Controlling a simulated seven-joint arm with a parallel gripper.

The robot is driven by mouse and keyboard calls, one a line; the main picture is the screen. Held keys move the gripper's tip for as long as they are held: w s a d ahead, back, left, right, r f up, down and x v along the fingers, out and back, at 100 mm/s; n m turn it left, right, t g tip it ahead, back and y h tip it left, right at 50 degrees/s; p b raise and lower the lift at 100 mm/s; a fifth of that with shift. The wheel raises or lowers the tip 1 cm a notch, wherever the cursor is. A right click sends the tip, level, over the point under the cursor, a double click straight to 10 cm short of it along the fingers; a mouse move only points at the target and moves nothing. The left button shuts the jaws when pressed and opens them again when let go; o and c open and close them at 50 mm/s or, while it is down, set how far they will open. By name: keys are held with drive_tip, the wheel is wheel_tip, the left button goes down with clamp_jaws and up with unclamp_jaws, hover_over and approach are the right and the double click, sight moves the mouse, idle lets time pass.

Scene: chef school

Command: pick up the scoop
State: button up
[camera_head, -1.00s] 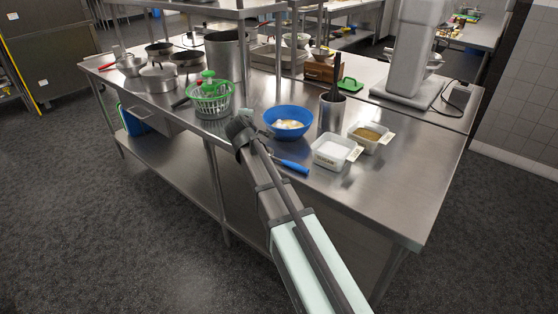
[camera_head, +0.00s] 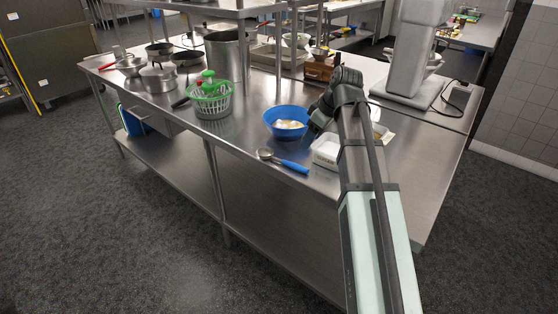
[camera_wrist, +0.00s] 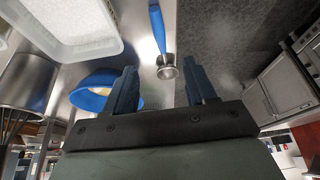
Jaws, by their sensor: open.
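The scoop (camera_head: 284,161), with a blue handle and a small round metal head, lies on the steel table near its front edge. In the wrist view, the scoop (camera_wrist: 157,30) has its handle pointing up and its metal head between my fingertips in the picture, farther off than the fingers. My gripper (camera_head: 318,120) is above the table, to the right of the scoop and beside the blue bowl; its fingertips are partly hidden in the head view. The wrist view shows my gripper (camera_wrist: 161,78) open, with nothing between its fingers.
A blue bowl (camera_head: 272,123) holding pale, egg-like contents stands behind the scoop. A white tub (camera_head: 325,153) of white powder is right of it; my arm partly covers it. The table between basket and scoop is clear.

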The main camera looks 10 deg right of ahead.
sight(295, 164)
drive_tip(key=shift+x, duration=6.55)
drive_tip(key=shift+d, duration=0.1)
drive_tip(key=shift+c, duration=0.3)
clamp_jaws()
